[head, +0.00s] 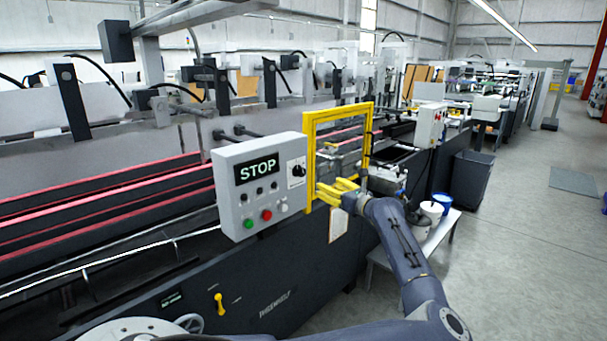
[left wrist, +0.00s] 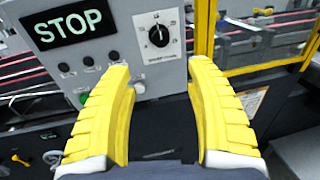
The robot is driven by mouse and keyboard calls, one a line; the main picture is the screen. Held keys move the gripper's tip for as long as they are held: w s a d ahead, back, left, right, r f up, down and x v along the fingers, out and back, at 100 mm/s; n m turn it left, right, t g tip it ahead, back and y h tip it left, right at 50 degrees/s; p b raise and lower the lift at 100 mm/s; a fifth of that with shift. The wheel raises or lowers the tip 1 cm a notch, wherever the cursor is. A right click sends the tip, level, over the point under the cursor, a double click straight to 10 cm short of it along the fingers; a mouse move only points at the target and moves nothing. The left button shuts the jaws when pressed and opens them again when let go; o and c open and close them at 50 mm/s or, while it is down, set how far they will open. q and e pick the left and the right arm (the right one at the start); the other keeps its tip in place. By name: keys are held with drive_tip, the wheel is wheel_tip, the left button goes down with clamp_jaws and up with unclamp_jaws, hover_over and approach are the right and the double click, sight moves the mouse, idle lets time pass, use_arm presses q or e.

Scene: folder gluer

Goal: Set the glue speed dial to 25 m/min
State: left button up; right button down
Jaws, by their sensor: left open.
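The black glue speed dial (head: 298,171) is on a white scale plate at the right side of the grey control box. In the left wrist view the dial (left wrist: 158,36) shows just beyond the fingertips, with printed marks around it too small to read. A pale pointer mark shows on its knob, but I cannot tell its exact setting. My left gripper (head: 322,192) has yellow fingers and is open and empty, to the right of and slightly below the dial, apart from it. In the left wrist view my left gripper (left wrist: 160,75) has a wide gap. My right gripper is not in view.
The control box (head: 235,203) has a display (head: 258,168) reading STOP, a green button (head: 248,223) and a red button (head: 266,215). A yellow frame (head: 308,140) stands close beside the box on the right. The folder gluer's red belts run to the left.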

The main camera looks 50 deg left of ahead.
sight(303, 173)
use_arm(q)
drive_tip(key=a, duration=1.1)
drive_tip(key=w+a, duration=0.1)
drive_tip(key=a, duration=0.4)
drive_tip(key=shift+w+a, duration=0.1)
drive_tip(key=shift+a, duration=0.15)
clamp_jaws()
